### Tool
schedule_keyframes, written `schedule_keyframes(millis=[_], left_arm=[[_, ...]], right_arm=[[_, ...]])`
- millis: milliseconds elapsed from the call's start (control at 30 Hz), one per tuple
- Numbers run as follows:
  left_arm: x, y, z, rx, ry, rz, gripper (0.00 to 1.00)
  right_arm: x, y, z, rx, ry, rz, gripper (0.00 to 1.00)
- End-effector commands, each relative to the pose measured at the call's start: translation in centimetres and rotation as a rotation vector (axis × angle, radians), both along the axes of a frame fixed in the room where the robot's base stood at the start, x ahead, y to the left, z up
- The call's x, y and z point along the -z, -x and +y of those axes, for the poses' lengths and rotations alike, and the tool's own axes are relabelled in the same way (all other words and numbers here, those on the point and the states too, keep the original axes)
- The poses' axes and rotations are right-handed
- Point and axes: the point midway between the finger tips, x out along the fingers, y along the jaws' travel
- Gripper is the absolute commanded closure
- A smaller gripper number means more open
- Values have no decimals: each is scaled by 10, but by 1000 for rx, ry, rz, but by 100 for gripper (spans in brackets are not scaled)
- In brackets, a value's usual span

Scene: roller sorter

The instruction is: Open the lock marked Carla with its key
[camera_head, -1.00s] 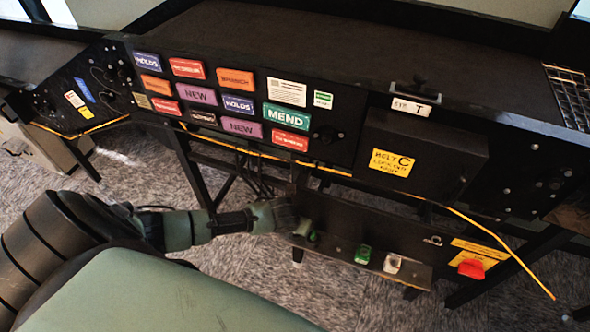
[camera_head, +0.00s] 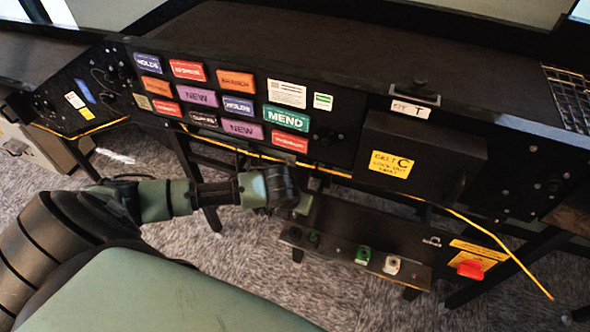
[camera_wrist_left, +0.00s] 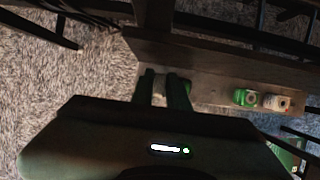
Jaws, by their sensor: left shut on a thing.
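My left gripper (camera_head: 303,204) is in front of the lower black panel, above the left end of its ledge. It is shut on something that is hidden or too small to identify. In the left wrist view its two fingers (camera_wrist_left: 164,92) are close together, with a bit of green beside them. A small grey loop like a shackle (camera_head: 437,227) shows on the lower panel, with white lettering under it too small to read. I cannot make out a lock marked Carla or a key. My right gripper is not in view.
The ledge bears a green piece (camera_head: 362,254) and a white piece (camera_head: 392,264). A red knob (camera_head: 470,268) sits to their right. A black box (camera_head: 435,155) with a yellow label juts out above. A yellow cable (camera_head: 500,243) hangs at the right.

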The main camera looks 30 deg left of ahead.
Motion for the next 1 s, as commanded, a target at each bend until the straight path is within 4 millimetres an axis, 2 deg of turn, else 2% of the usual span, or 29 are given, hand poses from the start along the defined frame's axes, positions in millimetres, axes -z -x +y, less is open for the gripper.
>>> schedule_keyframes(millis=[33, 100, 300, 600, 1000], left_arm=[[-16, -2, 0, 3, 0, -5, 100], [-34, -1, 0, 2, -1, -4, 100], [-68, -1, 0, 0, 0, -2, 100], [-92, 0, 0, 0, 0, 1, 100], [-111, 0, 0, -1, 1, 1, 100]], right_arm=[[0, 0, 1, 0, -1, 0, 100], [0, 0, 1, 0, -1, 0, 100], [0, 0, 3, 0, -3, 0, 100], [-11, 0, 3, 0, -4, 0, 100], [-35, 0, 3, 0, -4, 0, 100]])
